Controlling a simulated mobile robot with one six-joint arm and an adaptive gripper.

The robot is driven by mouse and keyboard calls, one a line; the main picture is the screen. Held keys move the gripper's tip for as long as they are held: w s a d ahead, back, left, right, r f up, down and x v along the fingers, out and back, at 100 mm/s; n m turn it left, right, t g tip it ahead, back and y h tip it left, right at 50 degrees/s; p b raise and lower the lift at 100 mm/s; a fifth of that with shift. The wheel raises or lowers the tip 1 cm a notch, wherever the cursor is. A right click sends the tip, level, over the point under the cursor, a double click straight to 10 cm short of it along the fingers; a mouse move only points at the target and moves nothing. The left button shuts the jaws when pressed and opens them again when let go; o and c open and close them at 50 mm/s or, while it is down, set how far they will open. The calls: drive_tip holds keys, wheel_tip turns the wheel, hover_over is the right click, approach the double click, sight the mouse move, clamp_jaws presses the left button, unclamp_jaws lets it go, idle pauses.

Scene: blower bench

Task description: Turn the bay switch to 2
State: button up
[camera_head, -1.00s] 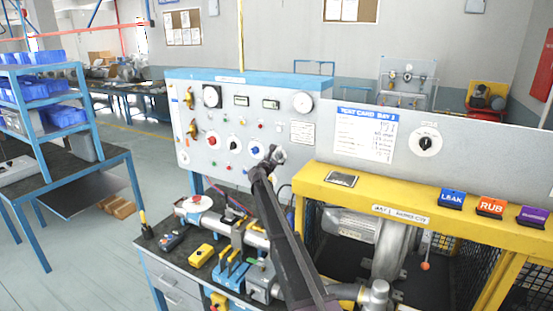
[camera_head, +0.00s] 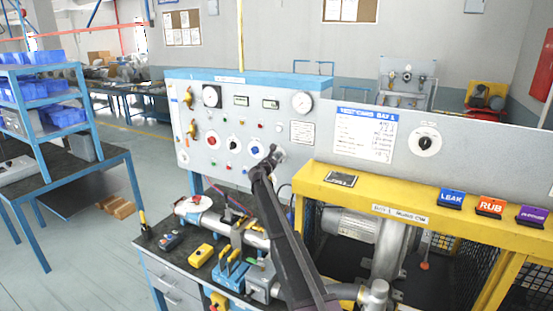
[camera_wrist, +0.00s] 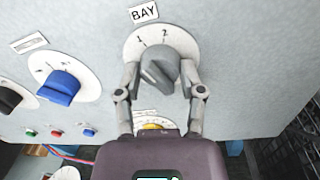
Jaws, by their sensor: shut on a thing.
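The bay switch (camera_wrist: 160,66) is a grey knob on a round white dial, under a BAY label (camera_wrist: 144,12) in the wrist view. The dial's marks 1 and 2 show above the knob, with 1 left of 2. The knob's ridge runs roughly up and down, its upper end near the 2; its exact setting is hard to tell. My gripper (camera_wrist: 160,78) is shut on the knob, one finger on each side. In the head view my gripper (camera_head: 274,157) is at the panel (camera_head: 291,171) and hides the switch.
A blue knob (camera_wrist: 58,85) and a black knob (camera_wrist: 9,99) sit left of the switch. A yellow part (camera_wrist: 153,126) is partly hidden below it. The yellow bench frame (camera_head: 350,198) stands right of my arm, with pipework and a vise below.

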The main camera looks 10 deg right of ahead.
drive_tip(key=shift+d+m, duration=0.1)
drive_tip(key=shift+m, duration=0.2)
drive_tip(key=m, duration=0.3)
drive_tip(key=shift+m+b, duration=0.35)
drive_tip(key=shift+m, duration=0.05)
drive_tip(key=shift+f+m+h, duration=0.1)
drive_tip(key=shift+m+h, duration=0.2)
drive_tip(key=shift+m, duration=2.1)
drive_tip(key=o, duration=1.2)
drive_tip(key=shift+c, duration=0.2)
drive_tip(key=shift+n, duration=0.4)
